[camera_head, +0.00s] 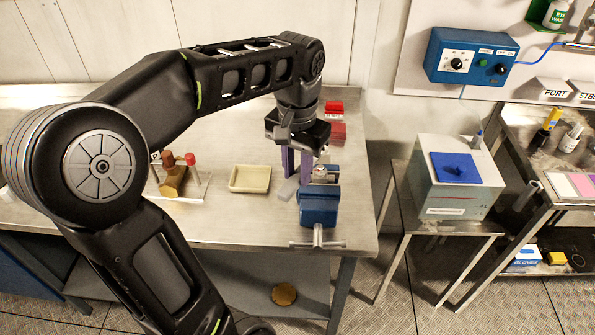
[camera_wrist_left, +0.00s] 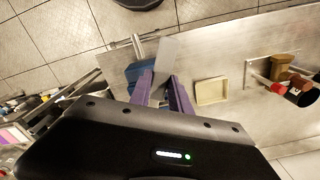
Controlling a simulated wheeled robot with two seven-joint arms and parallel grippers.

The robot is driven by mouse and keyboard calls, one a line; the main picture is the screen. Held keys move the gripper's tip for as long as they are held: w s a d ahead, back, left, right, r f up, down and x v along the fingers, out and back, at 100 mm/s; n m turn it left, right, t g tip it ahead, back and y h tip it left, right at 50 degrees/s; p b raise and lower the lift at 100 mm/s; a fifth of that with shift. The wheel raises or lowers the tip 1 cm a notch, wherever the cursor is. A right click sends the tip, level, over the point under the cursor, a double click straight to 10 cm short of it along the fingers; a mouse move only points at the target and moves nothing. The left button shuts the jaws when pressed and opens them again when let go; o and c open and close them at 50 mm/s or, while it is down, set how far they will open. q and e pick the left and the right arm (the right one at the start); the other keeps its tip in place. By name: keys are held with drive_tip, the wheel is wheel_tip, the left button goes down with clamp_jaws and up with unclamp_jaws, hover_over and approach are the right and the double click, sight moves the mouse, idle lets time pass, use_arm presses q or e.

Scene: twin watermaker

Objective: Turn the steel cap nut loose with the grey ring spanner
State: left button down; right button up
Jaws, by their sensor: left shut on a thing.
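A blue bench vice (camera_head: 319,206) stands at the right front of the steel bench, with a small round metal fitting (camera_head: 321,174) at its top. The steel cap nut is too small to tell apart there. My left gripper (camera_head: 296,175) points down just left of and behind the vice, its purple fingers shut on the grey ring spanner (camera_head: 287,190). In the left wrist view the grey spanner (camera_wrist_left: 166,58) extends out from between the purple fingers (camera_wrist_left: 161,92), beside the blue vice (camera_wrist_left: 134,72). The spanner's ring end cannot be made out. My right gripper is not in view.
A cream tray (camera_head: 250,179) lies left of the vice. A rack with brown and red handled tools (camera_head: 175,178) stands farther left. Red boxes (camera_head: 335,120) are behind the gripper. A grey box with blue top (camera_head: 455,180) stands right, past a gap.

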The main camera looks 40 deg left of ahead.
use_arm(q)
drive_tip(key=shift+f, duration=0.1)
drive_tip(key=shift+f+b, duration=1.65)
drive_tip(key=shift+f, duration=0.15)
drive_tip(key=shift+r, duration=0.1)
drive_tip(key=shift+f+b, duration=0.75)
drive_tip(key=shift+f, duration=0.5)
drive_tip(key=shift+d, duration=0.1)
drive_tip(key=w+d+n, duration=0.3)
drive_tip(key=d+n, duration=0.3)
drive_tip(key=n, duration=0.2)
drive_tip(key=shift+w+d, duration=0.15)
drive_tip(key=shift+w, duration=0.2)
idle(1.2)
